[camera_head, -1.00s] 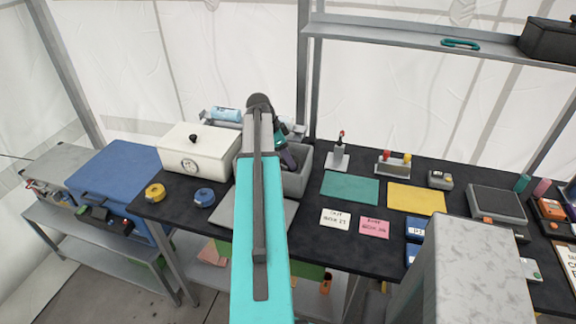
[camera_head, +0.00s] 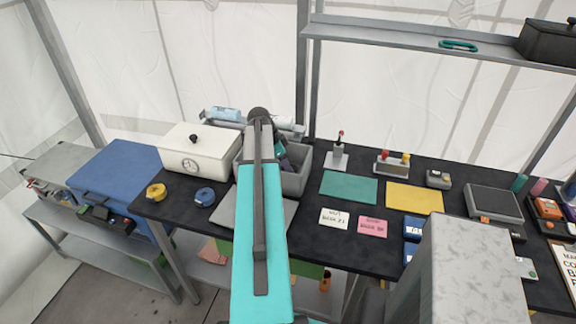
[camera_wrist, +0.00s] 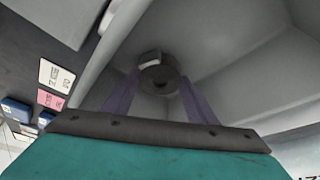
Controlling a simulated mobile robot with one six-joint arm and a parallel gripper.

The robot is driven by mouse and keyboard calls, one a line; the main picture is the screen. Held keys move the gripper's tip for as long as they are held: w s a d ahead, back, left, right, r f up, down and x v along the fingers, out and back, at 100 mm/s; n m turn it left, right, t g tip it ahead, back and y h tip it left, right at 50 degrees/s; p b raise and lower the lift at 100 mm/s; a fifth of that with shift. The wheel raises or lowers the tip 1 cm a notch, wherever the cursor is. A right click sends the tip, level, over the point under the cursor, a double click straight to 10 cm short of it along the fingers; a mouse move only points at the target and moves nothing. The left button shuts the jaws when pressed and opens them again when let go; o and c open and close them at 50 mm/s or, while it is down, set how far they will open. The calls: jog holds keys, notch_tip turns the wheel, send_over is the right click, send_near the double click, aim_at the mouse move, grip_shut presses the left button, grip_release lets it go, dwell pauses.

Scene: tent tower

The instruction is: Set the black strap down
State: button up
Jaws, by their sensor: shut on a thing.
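The black strap is a dark roll (camera_wrist: 160,82) with a round opening, held between the two purple fingers of my gripper (camera_wrist: 158,90) in the wrist view. My gripper is shut on it. Grey walls of an open bin surround the roll in that view. The grey bin (camera_head: 296,183) stands on the black table, right of the white box. In the head view my arm covers part of the bin and the strap cannot be seen. I cannot tell whether the roll touches the bin floor.
A white lidded box (camera_head: 200,160) stands close left of the bin. Yellow (camera_head: 156,193) and blue (camera_head: 205,197) rolls lie in front of it. Green (camera_head: 349,187) and yellow (camera_head: 415,198) mats lie to the right. A shelf (camera_head: 420,40) hangs above the table at the back.

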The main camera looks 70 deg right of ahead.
jog(key=shift+f, duration=0.25)
jog(key=shift+f, duration=0.15)
jog(key=o, duration=1.2)
jog(key=shift+r, duration=0.2)
jog(key=shift+b+v, duration=1.75)
jog(key=shift+v, duration=4.2)
jog(key=shift+a, duration=0.1)
